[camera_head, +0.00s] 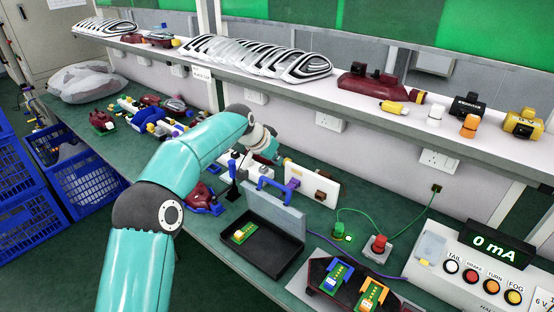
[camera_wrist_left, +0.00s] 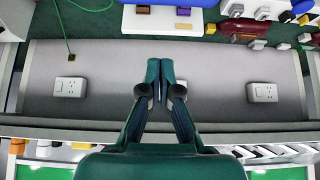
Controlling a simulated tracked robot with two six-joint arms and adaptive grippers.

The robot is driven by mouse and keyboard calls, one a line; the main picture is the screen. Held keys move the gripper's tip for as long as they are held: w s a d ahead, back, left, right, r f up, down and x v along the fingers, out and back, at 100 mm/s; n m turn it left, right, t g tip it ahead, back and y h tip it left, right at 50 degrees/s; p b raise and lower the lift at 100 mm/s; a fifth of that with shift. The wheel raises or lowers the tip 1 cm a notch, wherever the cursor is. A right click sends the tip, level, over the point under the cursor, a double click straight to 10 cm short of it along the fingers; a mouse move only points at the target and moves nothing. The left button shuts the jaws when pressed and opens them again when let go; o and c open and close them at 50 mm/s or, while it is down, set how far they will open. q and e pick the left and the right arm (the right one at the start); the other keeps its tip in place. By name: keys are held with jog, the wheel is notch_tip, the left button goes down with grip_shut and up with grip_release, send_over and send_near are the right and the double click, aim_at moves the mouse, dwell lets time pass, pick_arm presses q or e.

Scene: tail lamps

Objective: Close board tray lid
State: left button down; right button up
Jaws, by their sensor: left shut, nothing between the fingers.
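The board tray (camera_head: 284,262) is a shallow black box on the green bench. Its grey lid (camera_head: 277,213) stands open, raised along the far side, with a blue handle (camera_head: 275,192) near its top. A green board (camera_head: 243,233) with a pale part lies in the tray. My left gripper (camera_head: 276,158) is above and behind the lid, near the wall, apart from it and partly hidden by my arm. In the left wrist view the fingers (camera_wrist_left: 160,66) are together and empty, facing the grey wall. My right gripper is not in view.
A white panel (camera_head: 312,184) with purple and brown blocks stands behind the lid. A dark holder (camera_head: 317,268) with green boards is right of the tray, near a red-topped socket piece (camera_head: 379,246) and a meter box (camera_head: 483,268). A shelf (camera_head: 330,88) overhangs the bench.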

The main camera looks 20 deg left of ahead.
pick_arm(q)
notch_tip(320, 180, down, 8)
jog(key=w+p, duration=0.1)
jog(key=p, duration=0.2)
jog(key=shift+d, duration=0.35)
jog(key=shift+w, duration=0.1)
dwell(0.5)
